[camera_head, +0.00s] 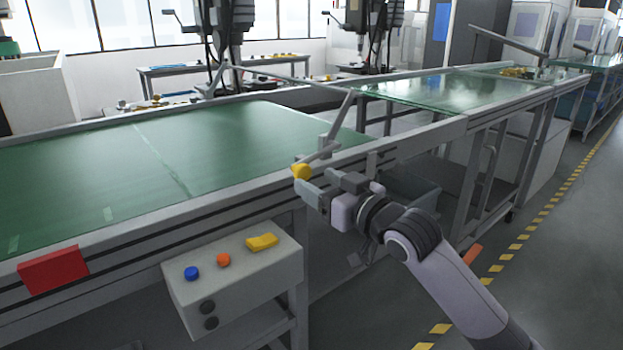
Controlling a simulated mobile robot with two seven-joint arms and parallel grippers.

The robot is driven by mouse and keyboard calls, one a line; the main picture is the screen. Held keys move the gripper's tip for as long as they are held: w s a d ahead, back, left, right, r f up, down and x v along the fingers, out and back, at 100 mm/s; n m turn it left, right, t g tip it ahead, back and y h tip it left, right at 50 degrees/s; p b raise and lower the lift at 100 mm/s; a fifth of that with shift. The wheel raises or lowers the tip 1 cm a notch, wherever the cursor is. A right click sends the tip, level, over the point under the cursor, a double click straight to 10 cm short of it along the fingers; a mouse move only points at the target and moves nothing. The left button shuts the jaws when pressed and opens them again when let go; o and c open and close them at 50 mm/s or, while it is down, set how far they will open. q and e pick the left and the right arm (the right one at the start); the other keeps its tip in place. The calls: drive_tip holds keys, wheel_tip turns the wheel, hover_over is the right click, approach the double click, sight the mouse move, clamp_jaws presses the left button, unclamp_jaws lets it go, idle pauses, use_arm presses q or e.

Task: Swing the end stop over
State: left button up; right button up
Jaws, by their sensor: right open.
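The end stop appears to be the slim grey bar (338,122) at the right end of the near green conveyor belt (215,145). It slants up and away from the near rail. A yellow knob (301,171) shows at its lower near end, beside the rail. My right gripper (307,184) comes in from the lower right and is open. Its fingers are at the yellow knob, just below and right of it in the picture. I cannot tell whether they touch it. My left gripper is not in view.
A control box (235,280) with blue, orange and yellow buttons hangs at the conveyor's near side. A red block (54,270) sits on the rail at left. A second conveyor (440,92) runs on behind. Open floor (560,265) lies at right.

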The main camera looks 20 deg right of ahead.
sight(305, 174)
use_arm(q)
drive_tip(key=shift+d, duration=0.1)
use_arm(e)
drive_tip(key=shift+x, duration=1.55)
clamp_jaws()
drive_tip(key=shift+r, duration=0.1)
